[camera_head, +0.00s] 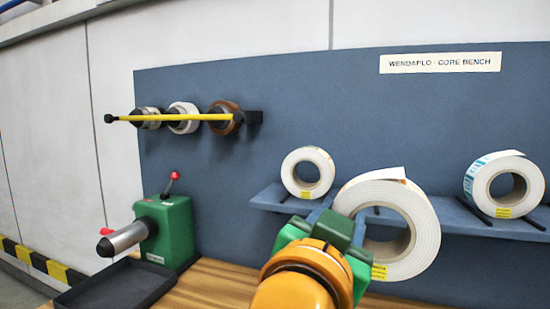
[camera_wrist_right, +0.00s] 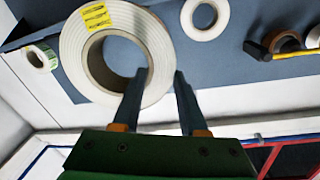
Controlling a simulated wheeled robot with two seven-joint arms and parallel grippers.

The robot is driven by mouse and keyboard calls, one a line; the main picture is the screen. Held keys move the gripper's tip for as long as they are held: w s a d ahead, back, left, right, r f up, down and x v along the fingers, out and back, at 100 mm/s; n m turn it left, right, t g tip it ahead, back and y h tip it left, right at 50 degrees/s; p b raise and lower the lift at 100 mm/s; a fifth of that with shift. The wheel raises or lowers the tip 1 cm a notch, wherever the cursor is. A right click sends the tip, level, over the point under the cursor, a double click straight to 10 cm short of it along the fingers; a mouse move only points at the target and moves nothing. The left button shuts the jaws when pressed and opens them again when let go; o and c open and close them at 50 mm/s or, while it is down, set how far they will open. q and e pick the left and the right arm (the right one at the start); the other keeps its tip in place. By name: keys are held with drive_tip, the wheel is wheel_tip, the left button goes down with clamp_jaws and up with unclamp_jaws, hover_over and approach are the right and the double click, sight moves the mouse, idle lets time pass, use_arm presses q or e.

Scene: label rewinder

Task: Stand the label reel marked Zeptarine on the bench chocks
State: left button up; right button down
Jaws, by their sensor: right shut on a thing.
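A large white label reel (camera_head: 424,222) with a yellow label is in front of the blue-grey shelf (camera_head: 470,222) in the head view. It also shows in the wrist view (camera_wrist_right: 78,48); its label is too small to read, so I cannot tell whether it says Zeptarine. My right gripper (camera_head: 338,217) is shut on the left part of this reel's ring. In the wrist view its fingers (camera_wrist_right: 161,72) straddle the ring wall. Two other white reels, one smaller (camera_head: 292,173) and one at the far right (camera_head: 478,180), stand on the shelf on dark bars. I cannot make out the bench chocks. My left gripper is out of view.
A green machine (camera_head: 175,232) with a grey spindle and red-knobbed lever stands at left, behind a black tray (camera_head: 115,285). Bare wooden bench (camera_head: 215,288) shows between machine and arm.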

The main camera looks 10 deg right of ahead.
drive_tip(key=s+f+m+g+h, duration=0.1)
drive_tip(key=s+f, duration=0.2)
drive_tip(key=f, duration=0.6)
drive_tip(key=s+f+m+g+h, duration=0.1)
drive_tip(key=s+f, duration=0.1)
drive_tip(key=f, duration=0.8)
drive_tip(key=s+f+g+h, duration=0.1)
drive_tip(key=s+f, duration=0.2)
drive_tip(key=f, duration=0.6)
drive_tip(key=shift+s+a+f+m, duration=0.3)
drive_tip(key=shift+s+f+m, duration=0.05)
drive_tip(key=shift+f+m, duration=0.05)
